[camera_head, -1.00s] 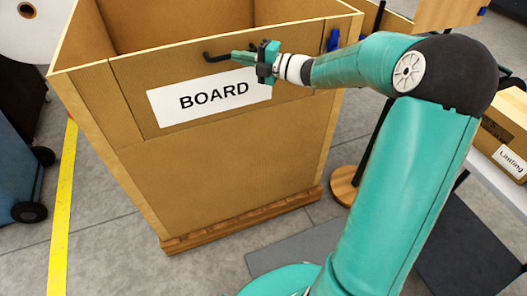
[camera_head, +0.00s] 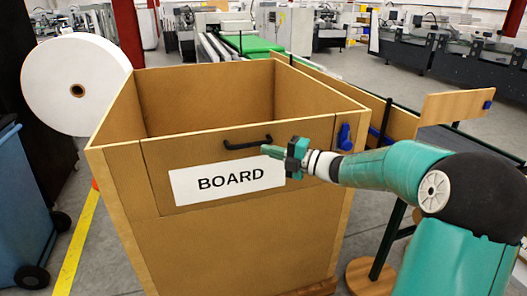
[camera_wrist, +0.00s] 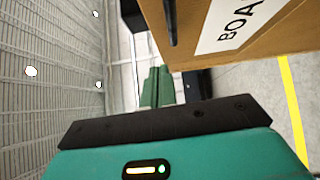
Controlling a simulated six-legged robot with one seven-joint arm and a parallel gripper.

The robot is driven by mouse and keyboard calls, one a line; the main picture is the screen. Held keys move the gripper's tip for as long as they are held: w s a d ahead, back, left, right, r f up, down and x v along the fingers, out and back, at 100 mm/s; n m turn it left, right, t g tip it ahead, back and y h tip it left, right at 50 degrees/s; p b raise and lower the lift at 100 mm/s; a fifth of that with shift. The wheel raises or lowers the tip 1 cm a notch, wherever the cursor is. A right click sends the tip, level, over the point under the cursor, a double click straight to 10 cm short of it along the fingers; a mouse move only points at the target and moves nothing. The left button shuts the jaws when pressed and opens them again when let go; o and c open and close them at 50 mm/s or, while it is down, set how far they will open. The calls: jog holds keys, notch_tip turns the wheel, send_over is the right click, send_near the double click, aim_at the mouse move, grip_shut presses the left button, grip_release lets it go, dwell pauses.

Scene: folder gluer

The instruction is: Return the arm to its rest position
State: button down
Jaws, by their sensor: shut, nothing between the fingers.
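My gripper (camera_head: 268,150) is shut and empty. In the head view it points left, in front of the upper front panel of the wooden bin (camera_head: 160,240). The black handle (camera_head: 247,143) on that panel is just left of and above the fingertips; in this view I cannot tell how far apart they are. In the wrist view the shut green fingers (camera_wrist: 157,88) show near the middle, with the bin (camera_wrist: 195,45) at the upper right and nothing between the fingers. My arm stretches in from the right of the head view.
The bin carries a white BOARD label (camera_head: 228,181). A large white roll (camera_head: 50,85) and a blue wheeled container (camera_head: 25,215) stand left. A yellow floor line (camera_head: 80,240) runs beside the bin. A green stand with a round wooden base (camera_head: 370,277) is right of it. Machines fill the background.

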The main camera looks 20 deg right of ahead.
jog(key=r+v, duration=0.1)
jog(key=v, duration=0.6)
jog(key=s+a+f+n+g+h, duration=0.4)
jog(key=s+a+n, duration=0.45)
jog(key=n, duration=0.45)
jog(key=s+a+f+n+g+h, duration=0.25)
jog(key=s+a+n+g, duration=0.25)
jog(key=s+a+n, duration=0.55)
jog(key=s+d+n+t+h, duration=0.1)
jog(key=s+d+n+h, duration=0.2)
jog(key=n, duration=0.7)
jog(key=s+d+n+h, duration=0.3)
jog(key=s+n, duration=0.2)
jog(key=n, duration=0.6)
jog(key=shift+s+r+t+h, duration=0.3)
jog(key=shift+r+t+h, duration=0.05)
jog(key=shift+r+t, duration=0.05)
